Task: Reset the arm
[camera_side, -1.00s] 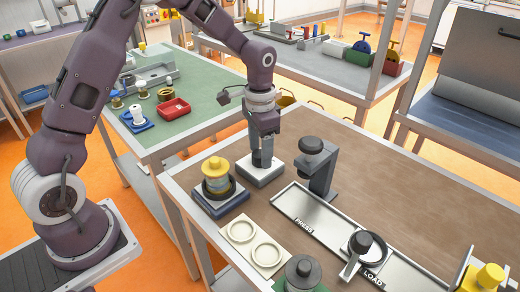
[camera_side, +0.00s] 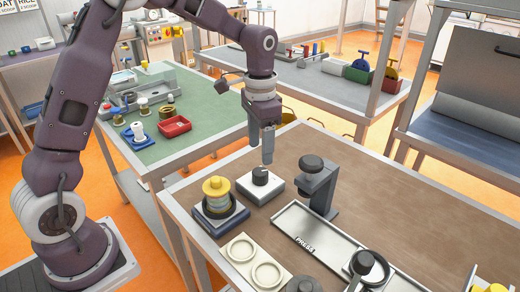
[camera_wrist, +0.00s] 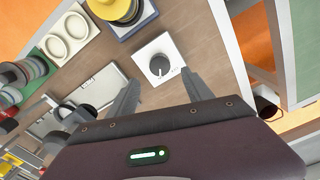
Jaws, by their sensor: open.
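My gripper (camera_side: 267,160) hangs above a white square block with a dark round knob (camera_side: 260,177) on the brown table. In the wrist view, the two fingers of my gripper (camera_wrist: 160,88) are spread apart with nothing between them. The knob (camera_wrist: 160,64) shows beyond the fingertips, with a pale pointer line on its top and faint marks beside it. The fingertips look clear of the knob.
A yellow-topped part stands on a blue-grey base (camera_side: 219,215) left of the knob block. A dark press stand (camera_side: 317,185) is close on the right. A metal tray (camera_side: 300,225) and a cream plate with two rings (camera_side: 235,250) lie nearer the front.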

